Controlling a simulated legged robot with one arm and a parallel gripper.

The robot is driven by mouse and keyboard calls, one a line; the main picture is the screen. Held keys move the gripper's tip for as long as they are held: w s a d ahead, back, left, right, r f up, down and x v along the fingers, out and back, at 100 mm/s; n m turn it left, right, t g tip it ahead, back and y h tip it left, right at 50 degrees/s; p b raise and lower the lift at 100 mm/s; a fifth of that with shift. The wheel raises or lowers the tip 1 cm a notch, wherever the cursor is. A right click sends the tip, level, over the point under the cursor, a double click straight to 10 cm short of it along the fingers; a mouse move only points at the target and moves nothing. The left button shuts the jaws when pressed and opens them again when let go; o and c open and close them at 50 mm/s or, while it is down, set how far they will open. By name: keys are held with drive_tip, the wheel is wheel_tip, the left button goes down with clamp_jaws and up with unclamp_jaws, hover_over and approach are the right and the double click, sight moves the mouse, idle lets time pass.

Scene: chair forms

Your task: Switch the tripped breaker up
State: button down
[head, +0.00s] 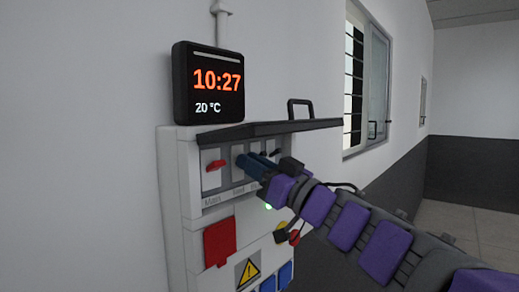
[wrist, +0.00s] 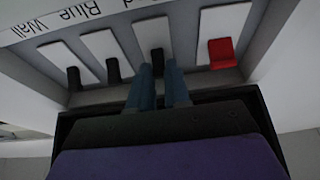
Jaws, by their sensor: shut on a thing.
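The white breaker panel (head: 180,205) hangs on the wall with its dark lid (head: 250,130) raised. Inside is a row of switches. The red main switch (head: 215,166) is at the left in the head view and at the right in the wrist view (wrist: 221,50). My gripper (head: 244,161) reaches in beside it. In the wrist view its blue fingers (wrist: 160,80) are shut on the black breaker lever (wrist: 157,57) next to the red one, which is partly hidden between them. Two more black levers (wrist: 112,70) (wrist: 74,78) stand farther left there, apart from my fingers.
A clock display (head: 208,85) sits above the panel. Below the switches are a red socket cover (head: 219,242), a yellow warning sign (head: 248,270) and blue covers (head: 285,275). The raised lid overhangs my gripper. A window (head: 368,80) is on the wall at right.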

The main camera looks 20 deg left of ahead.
drive_tip(key=shift+r+h+p, duration=0.5)
drive_tip(key=shift+h+p, duration=0.1)
drive_tip(key=shift+p, duration=3.1)
drive_tip(key=shift+a+f+g+p, duration=0.1)
drive_tip(key=shift+g+p, duration=0.3)
drive_tip(key=shift+p, duration=0.5)
drive_tip(key=shift+f+h, duration=0.15)
drive_tip(key=shift+h, duration=0.15)
drive_tip(key=c, duration=1.5)
unclamp_jaws()
drive_tip(key=shift+o, duration=1.4)
drive_tip(key=shift+w+a+f, duration=0.1)
drive_tip(key=shift+w+a, duration=0.1)
drive_tip(key=shift+w, duration=0.05)
drive_tip(key=shift+o, duration=0.7)
drive_tip(key=shift+a, duration=0.2)
drive_tip(key=b+v, duration=0.2)
drive_tip(key=v, duration=1.5)
drive_tip(key=shift+s, duration=0.15)
drive_tip(key=shift+d, duration=0.1)
